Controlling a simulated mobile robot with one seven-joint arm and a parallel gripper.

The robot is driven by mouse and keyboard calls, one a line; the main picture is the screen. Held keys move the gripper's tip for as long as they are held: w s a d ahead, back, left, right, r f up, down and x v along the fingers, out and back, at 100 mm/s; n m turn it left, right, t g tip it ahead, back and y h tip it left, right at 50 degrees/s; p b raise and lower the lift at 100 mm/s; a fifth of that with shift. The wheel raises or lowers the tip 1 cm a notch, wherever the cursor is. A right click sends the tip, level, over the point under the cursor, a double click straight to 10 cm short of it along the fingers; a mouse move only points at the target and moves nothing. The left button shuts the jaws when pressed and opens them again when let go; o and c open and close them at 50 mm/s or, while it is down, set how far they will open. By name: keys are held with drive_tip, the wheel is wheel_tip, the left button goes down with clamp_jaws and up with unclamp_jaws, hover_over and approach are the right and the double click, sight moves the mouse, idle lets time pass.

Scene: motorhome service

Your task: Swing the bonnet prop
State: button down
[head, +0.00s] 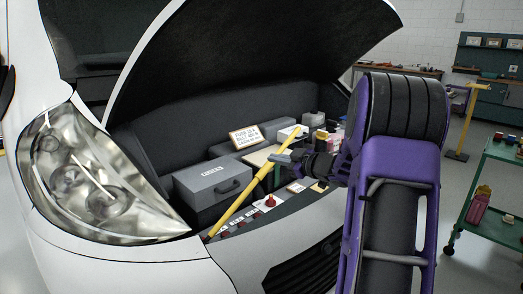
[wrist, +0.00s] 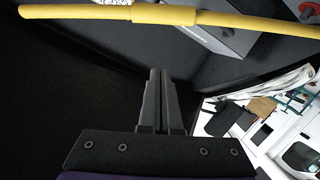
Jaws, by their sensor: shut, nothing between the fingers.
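The yellow bonnet prop (head: 240,201) slants up to the right across the front of the engine bay, under the raised bonnet (head: 235,55). In the wrist view the prop (wrist: 75,12) runs across the top, with a thicker yellow sleeve (wrist: 164,14). My gripper (head: 275,157) is at the upper part of the prop in the head view. In the wrist view my gripper (wrist: 160,72) has its fingers together, with nothing between them. Their tips lie below the prop in that picture, with a visible gap. The prop's top end does not clearly show as touching the bonnet.
A grey box with a handle (head: 212,187) sits in the bay behind the prop. A red knob (head: 270,201) is on the front panel. Small bottles and boxes crowd the bay's right side. A green trolley (head: 497,185) stands at right. The headlight (head: 92,178) is at left.

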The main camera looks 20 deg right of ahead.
hover_over(264, 170)
drive_tip(key=a, duration=0.2)
drive_tip(key=shift+w+f+g+h, duration=0.15)
drive_tip(key=shift+w+f+h, duration=0.05)
drive_tip(key=shift+f, duration=0.35)
drive_tip(key=shift+w+f+g+h, duration=0.15)
drive_tip(key=shift+w+f+h, duration=0.05)
drive_tip(key=shift+f, duration=0.3)
drive_tip(key=shift+s+d+f, duration=0.1)
drive_tip(key=shift+d+f, duration=0.3)
drive_tip(key=shift+f, duration=0.2)
drive_tip(key=shift+s+d+f, duration=0.1)
drive_tip(key=shift+d+f, duration=0.25)
drive_tip(key=shift+f, duration=0.2)
drive_tip(key=shift+s+d+f, duration=0.15)
drive_tip(key=shift+d+f, duration=0.1)
drive_tip(key=shift+f, duration=0.15)
